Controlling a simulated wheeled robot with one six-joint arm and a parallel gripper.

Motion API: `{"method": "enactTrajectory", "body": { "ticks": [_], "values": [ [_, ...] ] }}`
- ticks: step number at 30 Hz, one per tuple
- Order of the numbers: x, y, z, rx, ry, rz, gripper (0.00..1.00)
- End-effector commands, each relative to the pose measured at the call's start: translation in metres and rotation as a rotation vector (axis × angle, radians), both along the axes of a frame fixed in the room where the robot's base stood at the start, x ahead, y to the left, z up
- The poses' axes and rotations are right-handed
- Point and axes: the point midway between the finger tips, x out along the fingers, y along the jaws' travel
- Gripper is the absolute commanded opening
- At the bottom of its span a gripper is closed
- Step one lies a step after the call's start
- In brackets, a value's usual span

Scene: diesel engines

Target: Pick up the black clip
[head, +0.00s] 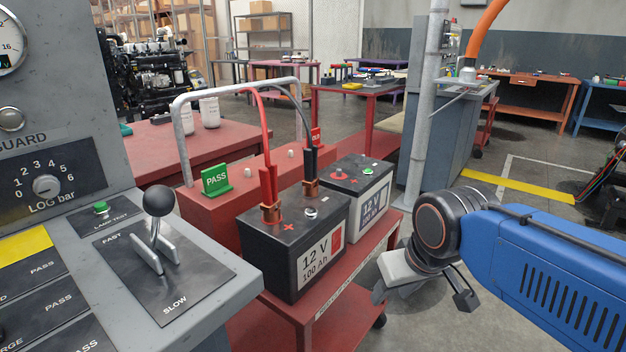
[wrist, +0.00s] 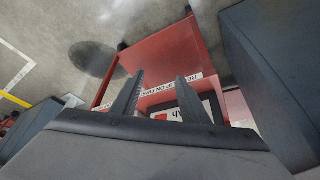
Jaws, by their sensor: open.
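The black clip (head: 310,166) stands upright on the front 12 V battery (head: 296,245). Its copper jaws are at the battery top, and a black cable rises from it. The red clip (head: 268,190) stands on the same battery, to its left, by the plus mark. My gripper (wrist: 160,76) is open and empty in the wrist view, with its two fingers apart above the red cart (wrist: 187,62). In the head view it hangs to the right of the batteries, apart from the black clip. The black clip cannot be made out in the wrist view.
A second battery (head: 357,190) stands behind the front one. A grey metal handle (head: 235,87) arches over the cart's rear. A grey control console (head: 130,250) with a lever is at left. A pole (head: 424,110) rises behind the batteries. Floor is open right of the cart.

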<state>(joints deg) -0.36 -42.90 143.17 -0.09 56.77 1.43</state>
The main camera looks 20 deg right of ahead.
Motion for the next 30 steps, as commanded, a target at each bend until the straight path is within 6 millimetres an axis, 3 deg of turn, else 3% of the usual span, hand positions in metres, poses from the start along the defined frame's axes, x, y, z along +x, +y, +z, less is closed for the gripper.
{"method": "enactTrajectory", "body": {
  "ticks": [14,30],
  "values": [
    [0.048,0.005,0.069,0.046,0.056,-0.102,0.41],
    [0.180,0.025,0.215,0.130,0.210,-0.392,0.41]
  ]
}}
